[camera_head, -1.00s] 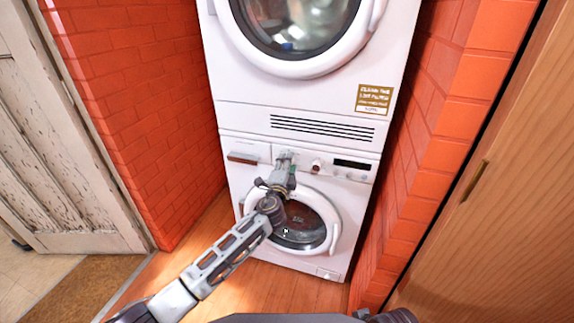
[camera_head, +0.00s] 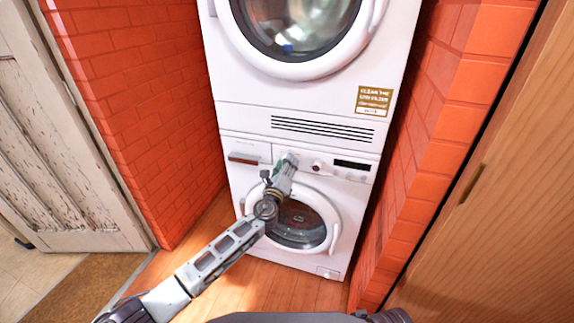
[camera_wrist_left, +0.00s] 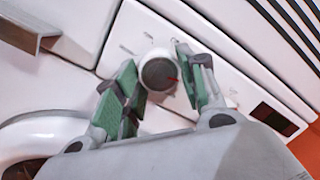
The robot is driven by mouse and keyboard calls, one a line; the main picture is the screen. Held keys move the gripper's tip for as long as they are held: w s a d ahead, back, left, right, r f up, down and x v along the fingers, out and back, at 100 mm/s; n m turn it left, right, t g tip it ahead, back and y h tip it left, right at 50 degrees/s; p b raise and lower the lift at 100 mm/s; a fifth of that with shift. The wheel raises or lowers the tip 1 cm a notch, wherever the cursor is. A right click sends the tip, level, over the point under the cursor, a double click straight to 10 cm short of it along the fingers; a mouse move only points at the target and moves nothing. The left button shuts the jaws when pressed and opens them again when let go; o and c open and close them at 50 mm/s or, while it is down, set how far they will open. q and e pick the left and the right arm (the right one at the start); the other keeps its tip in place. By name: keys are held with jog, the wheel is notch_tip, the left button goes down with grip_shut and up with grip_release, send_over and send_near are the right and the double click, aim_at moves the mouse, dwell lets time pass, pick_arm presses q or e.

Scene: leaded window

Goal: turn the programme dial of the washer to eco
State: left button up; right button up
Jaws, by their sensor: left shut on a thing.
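The white washer (camera_head: 252,181) is the lower machine, with a round glass door and a control panel above it. In the left wrist view its programme dial (camera_wrist_left: 158,74) is a round grey knob with a white rim and a red mark pointing right. My left gripper (camera_head: 289,160) is at the panel, and its green-padded fingers (camera_wrist_left: 159,88) are shut on the dial, one on each side. The fingers hide much of the scale around it; the marks are too small to read. In the head view the gripper covers that part of the panel. My right gripper is not in view.
A small brownish knob (camera_head: 318,165) and a dark display (camera_head: 352,165) lie right of the gripper. A dryer (camera_head: 240,85) stands above. A drawer with a brown handle (camera_head: 243,158) is at left. Brick walls (camera_head: 150,110) stand close on both sides. The wooden floor is clear.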

pick_arm(q)
jog(key=shift+f+m+h+p, duration=0.15)
jog(key=shift+m+h+p, duration=0.15)
jog(key=shift+m, duration=1.1)
jog(key=o, duration=1)
jog(key=shift+a, duration=0.1)
jog(key=v, duration=1.2)
